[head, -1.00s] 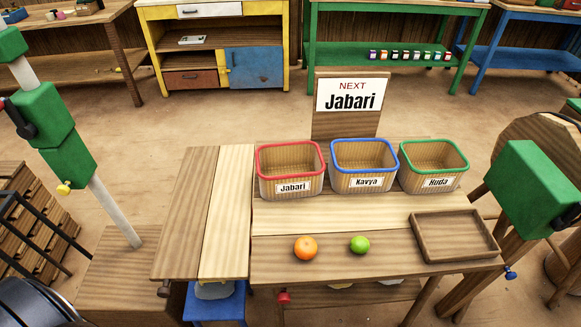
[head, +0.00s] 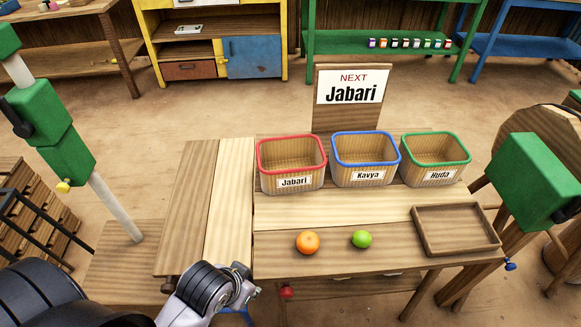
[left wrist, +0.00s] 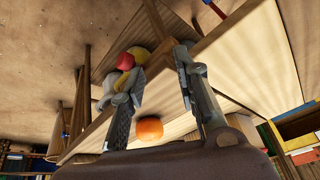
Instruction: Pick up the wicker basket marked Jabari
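The wicker basket marked Jabari (head: 290,172) has a red rim and stands upright and empty on the table, leftmost of three baskets. The Kavya basket (head: 364,165) has a blue rim, and the Huda basket (head: 435,164) a green rim. My left gripper (head: 247,284) is low at the table's front edge, below and left of the Jabari basket and apart from it. In the left wrist view my left gripper (left wrist: 163,98) has its fingers spread with nothing held. My right gripper is not in view.
An orange (head: 307,242), a green lime (head: 361,239) and a wooden tray (head: 456,250) lie in front of the baskets. A sign (head: 351,87) reading "NEXT Jabari" stands behind them. The table's left boards (head: 205,210) are clear.

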